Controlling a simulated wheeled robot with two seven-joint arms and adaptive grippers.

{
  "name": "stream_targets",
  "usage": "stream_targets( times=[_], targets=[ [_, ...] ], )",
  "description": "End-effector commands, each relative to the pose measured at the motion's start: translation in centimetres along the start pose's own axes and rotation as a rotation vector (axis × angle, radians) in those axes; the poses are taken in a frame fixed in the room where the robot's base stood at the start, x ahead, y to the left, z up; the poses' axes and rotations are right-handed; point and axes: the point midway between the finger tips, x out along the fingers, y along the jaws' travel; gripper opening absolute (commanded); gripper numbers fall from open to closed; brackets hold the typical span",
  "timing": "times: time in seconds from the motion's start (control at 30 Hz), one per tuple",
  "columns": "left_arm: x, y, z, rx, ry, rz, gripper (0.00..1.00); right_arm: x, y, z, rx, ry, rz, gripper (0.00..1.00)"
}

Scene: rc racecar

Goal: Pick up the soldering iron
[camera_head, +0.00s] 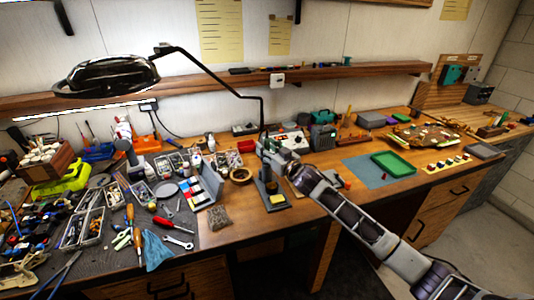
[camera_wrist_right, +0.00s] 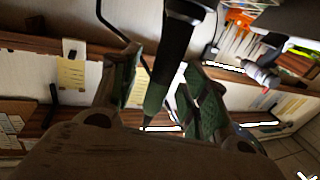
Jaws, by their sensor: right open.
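The soldering iron (camera_wrist_right: 172,60) is a dark, tapered tool in the right wrist view. It passes between the two green-padded fingers of my right gripper (camera_wrist_right: 160,70), with its pointed end toward the palm. The fingers are open; I cannot tell whether either touches it. In the head view my right gripper (camera_head: 270,149) is just above the dark stand (camera_head: 270,183) with a yellow sponge at its base, near the bench's front edge. There the gripper mostly hides the iron. My left gripper is not in view.
A tape roll (camera_head: 241,175) and a small coloured drawer box (camera_head: 205,188) stand left of the stand. A black desk lamp (camera_head: 105,76) arches over the bench, its arm coming down behind my gripper. Tools crowd the left side; a green tray (camera_head: 393,164) lies at the right.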

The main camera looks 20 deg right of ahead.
Motion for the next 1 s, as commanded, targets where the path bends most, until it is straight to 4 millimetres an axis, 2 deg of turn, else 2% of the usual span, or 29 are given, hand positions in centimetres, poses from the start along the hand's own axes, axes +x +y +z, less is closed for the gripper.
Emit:
stream_targets(
  times=[0.17,0.63,0.9,1.0],
  targets=[
    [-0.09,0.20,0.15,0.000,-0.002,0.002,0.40,0.56,-0.07,-0.04,0.000,0.001,-0.001,0.45],
    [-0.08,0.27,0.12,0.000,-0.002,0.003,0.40,0.56,-0.05,-0.02,0.000,0.000,-0.001,0.44],
    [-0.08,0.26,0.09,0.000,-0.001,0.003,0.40,0.55,-0.05,-0.02,-0.001,0.000,-0.001,0.09],
    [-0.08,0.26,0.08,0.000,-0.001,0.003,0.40,0.55,-0.05,-0.02,0.000,0.000,-0.001,0.00]
  ],
)
